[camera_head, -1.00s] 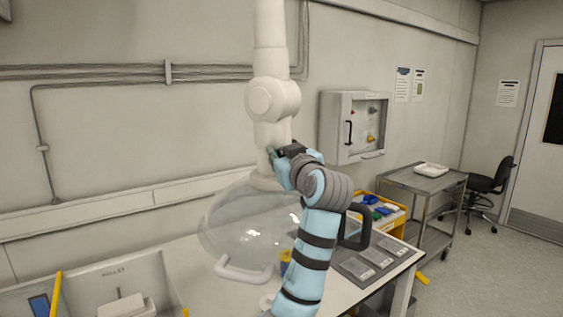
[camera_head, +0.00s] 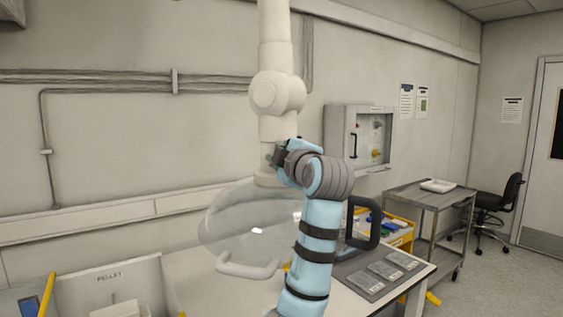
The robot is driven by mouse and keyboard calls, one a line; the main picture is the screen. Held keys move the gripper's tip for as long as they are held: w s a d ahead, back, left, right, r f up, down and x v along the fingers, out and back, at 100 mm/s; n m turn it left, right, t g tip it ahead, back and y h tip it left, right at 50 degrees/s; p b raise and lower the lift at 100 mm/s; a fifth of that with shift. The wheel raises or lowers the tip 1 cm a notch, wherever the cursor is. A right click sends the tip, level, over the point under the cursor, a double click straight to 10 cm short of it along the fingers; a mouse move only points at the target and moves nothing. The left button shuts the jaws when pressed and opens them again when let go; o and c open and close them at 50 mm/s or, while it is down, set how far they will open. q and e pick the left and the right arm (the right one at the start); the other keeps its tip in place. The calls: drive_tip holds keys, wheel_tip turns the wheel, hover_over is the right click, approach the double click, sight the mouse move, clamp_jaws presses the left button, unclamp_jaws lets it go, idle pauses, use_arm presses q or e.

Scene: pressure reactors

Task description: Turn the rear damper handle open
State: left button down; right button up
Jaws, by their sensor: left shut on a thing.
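The white jointed extraction duct (camera_head: 276,95) comes down from above in front of the wall, ending in a clear dome hood (camera_head: 235,222) over the bench. My left gripper (camera_head: 275,158) is at the duct's lower pipe, just above the hood, at the end of my blue and grey arm. It is shut on what appears to be the damper handle, which is mostly hidden by the fingers and wrist. I cannot tell the handle's angle. My right gripper is not in view.
A white loop handle (camera_head: 247,270) sits at the hood's front rim. Grey trays (camera_head: 372,283) lie on the bench's right side. A wall cabinet (camera_head: 358,140) and a steel cart (camera_head: 432,197) are at right.

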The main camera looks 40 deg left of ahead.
use_arm(q)
drive_tip(key=shift+f+n+b, duration=0.2)
drive_tip(key=shift+n+b, duration=0.25)
drive_tip(key=shift+n, duration=0.7)
drive_tip(key=shift+f+n+b, duration=0.15)
drive_tip(key=shift+n+b, duration=0.3)
drive_tip(key=shift+n, duration=0.7)
drive_tip(key=c, duration=1.5)
unclamp_jaws()
drive_tip(key=shift+s, duration=0.1)
drive_tip(key=v, duration=1.2)
